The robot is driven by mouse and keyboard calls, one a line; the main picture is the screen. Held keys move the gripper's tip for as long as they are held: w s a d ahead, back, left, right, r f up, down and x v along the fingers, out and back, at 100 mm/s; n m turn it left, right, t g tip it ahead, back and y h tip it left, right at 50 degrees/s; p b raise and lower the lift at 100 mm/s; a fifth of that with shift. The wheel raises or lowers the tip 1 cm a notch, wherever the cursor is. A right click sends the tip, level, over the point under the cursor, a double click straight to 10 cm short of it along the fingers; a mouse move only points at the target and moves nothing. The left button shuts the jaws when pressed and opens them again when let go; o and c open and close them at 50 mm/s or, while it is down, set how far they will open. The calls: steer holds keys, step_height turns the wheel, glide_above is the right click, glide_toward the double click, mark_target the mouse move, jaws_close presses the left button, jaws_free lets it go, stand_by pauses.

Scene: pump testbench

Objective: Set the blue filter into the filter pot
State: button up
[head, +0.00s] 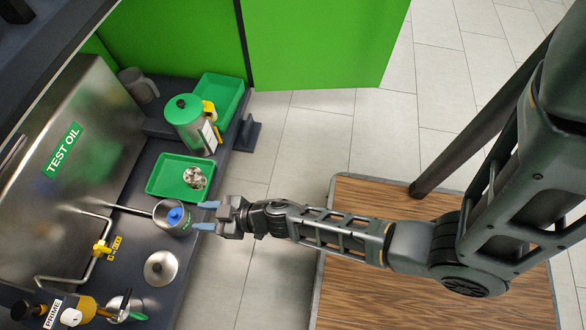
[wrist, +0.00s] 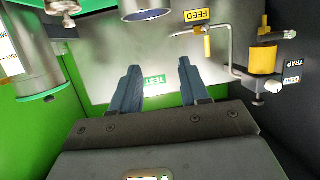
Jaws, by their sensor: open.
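The filter pot (head: 184,231) is a small metal cup on the dark bench in the head view. The blue filter (head: 175,215) shows inside its rim, roughly central; how deep it sits cannot be told. My gripper (head: 205,216) is open just right of the pot, its two bluish fingers apart and pointing toward it. Nothing shows between the fingers. In the wrist view my open gripper (wrist: 160,85) is empty, and the pot (wrist: 147,8) is cut off at the top edge, beyond the fingertips.
A round metal lid (head: 160,268) lies in front of the pot. A green tray (head: 165,173) with a shiny metal part (head: 195,177) lies behind it. A green-lidded canister (head: 183,113) stands farther back. A thin pipe with a yellow valve (head: 102,248) is at left.

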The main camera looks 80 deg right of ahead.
steer(key=s+a+r+m+h, duration=0.1)
steer(key=s+a+r, duration=0.1)
steer(key=s+r, duration=1.35)
steer(key=s+d+r, duration=0.1)
steer(key=s+r, duration=0.4)
steer(key=r, duration=0.3)
steer(key=s+d+r, duration=0.1)
steer(key=s+r, duration=0.4)
steer(key=r, duration=0.3)
steer(key=shift+s+d+r, duration=0.15)
steer(key=shift+s+d, duration=0.1)
steer(key=shift+d, duration=0.1)
